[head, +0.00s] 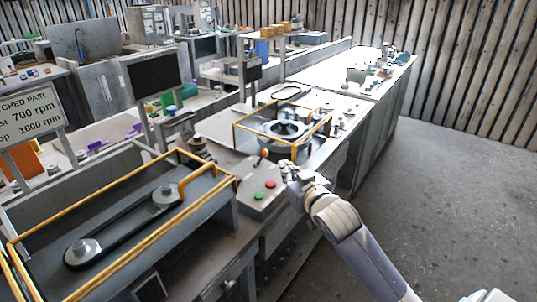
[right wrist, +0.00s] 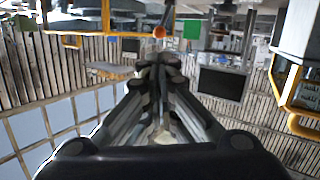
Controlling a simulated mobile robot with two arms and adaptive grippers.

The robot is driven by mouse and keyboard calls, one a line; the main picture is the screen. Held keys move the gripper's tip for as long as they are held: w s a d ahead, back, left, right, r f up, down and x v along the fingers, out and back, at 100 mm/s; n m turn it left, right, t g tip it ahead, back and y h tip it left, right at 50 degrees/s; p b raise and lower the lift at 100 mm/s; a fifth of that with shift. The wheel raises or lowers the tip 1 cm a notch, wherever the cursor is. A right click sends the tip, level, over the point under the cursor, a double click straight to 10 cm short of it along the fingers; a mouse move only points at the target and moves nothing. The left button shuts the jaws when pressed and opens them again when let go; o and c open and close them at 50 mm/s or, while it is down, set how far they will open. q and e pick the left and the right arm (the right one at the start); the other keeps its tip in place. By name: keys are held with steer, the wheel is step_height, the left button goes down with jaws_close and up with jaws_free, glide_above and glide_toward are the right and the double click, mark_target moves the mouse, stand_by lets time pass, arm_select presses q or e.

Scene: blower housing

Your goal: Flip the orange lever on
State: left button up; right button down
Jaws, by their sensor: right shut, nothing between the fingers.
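The orange lever (head: 263,153) has a round orange knob and stands up from a grey control box (head: 262,197) with a red and a green button. In the right wrist view, the orange knob (right wrist: 159,32) shows just beyond my fingertips. My right gripper (head: 287,168) is shut and empty, just right of the lever in the head view. Its closed fingers (right wrist: 158,62) point toward the knob; I cannot tell whether they touch it, but a gap seems to show. The lever's lower part is hard to make out. My left gripper is not in view.
A yellow-railed belt unit (head: 125,225) stands left of the control box. A yellow-framed blower housing (head: 285,130) stands behind it. A dark monitor (head: 153,74) rises at the back left. The floor (head: 450,200) at right is clear.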

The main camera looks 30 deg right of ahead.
steer(key=p, duration=0.3)
glide_toward(261, 159)
steer(key=w+r, duration=0.1)
steer(key=w+d+r, duration=0.1)
steer(key=w, duration=0.1)
steer(key=w+r, duration=0.1)
steer(key=w, duration=0.1)
steer(key=shift+d, duration=0.4)
